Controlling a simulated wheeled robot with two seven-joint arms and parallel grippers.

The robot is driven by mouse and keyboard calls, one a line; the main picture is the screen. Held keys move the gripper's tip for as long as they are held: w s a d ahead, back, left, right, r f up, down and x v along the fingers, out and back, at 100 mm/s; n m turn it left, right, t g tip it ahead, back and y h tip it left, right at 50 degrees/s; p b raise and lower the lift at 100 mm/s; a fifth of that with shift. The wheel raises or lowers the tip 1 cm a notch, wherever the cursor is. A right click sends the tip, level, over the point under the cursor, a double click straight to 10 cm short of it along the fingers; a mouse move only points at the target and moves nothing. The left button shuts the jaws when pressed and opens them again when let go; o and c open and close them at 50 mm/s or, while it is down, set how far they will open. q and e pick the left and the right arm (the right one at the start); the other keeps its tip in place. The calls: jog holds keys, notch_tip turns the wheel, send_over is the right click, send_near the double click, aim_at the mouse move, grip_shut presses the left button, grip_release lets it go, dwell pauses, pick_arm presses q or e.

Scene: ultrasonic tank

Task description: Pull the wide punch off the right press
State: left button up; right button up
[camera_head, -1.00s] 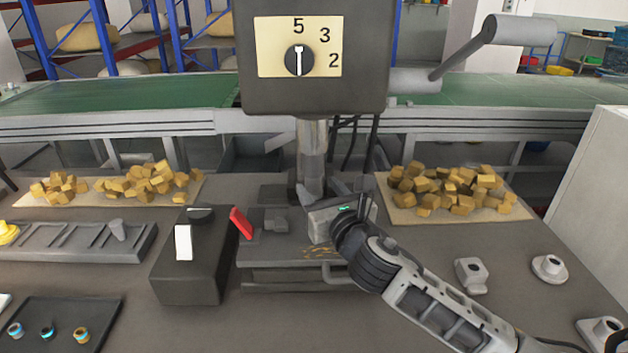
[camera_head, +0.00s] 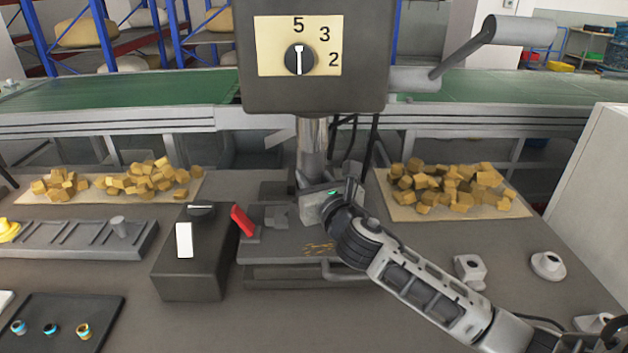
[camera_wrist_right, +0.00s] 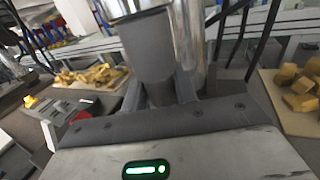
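The press head (camera_head: 315,90), with a dial marked 5, 3 and 2, stands in the middle of the head view. Its shiny ram (camera_head: 312,145) comes down from it. In the right wrist view a dark grey cylinder (camera_wrist_right: 150,48), seemingly the punch, hangs below the bright ram (camera_wrist_right: 122,8). My right gripper (camera_head: 326,178) is at the foot of the ram, its fingers apart on either side of the cylinder. It also shows in the wrist view (camera_wrist_right: 172,92). I see no clear grip; the punch's lower end is partly hidden. My left gripper is not in view.
A slotted rack (camera_head: 75,240) is further left. The press handle (camera_head: 520,30) juts out at upper right. Loose metal parts (camera_head: 470,272) lie at right.

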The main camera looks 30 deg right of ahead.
grip_shut()
jog(key=shift+f, duration=0.2)
jog(key=shift+f+b, duration=0.5)
jog(key=shift+f, duration=0.35)
jog(key=shift+s+a+f+p, duration=0.1)
jog(key=shift+s+a+p, duration=0.2)
jog(key=shift+s+a, duration=0.15)
jog(key=s+a+p, duration=0.2)
jog(key=s+a, duration=0.3)
jog(key=s, duration=0.6)
jog(key=shift+s+r, duration=0.35)
jog(key=shift+r, duration=0.1)
jog(key=shift+a, duration=0.1)
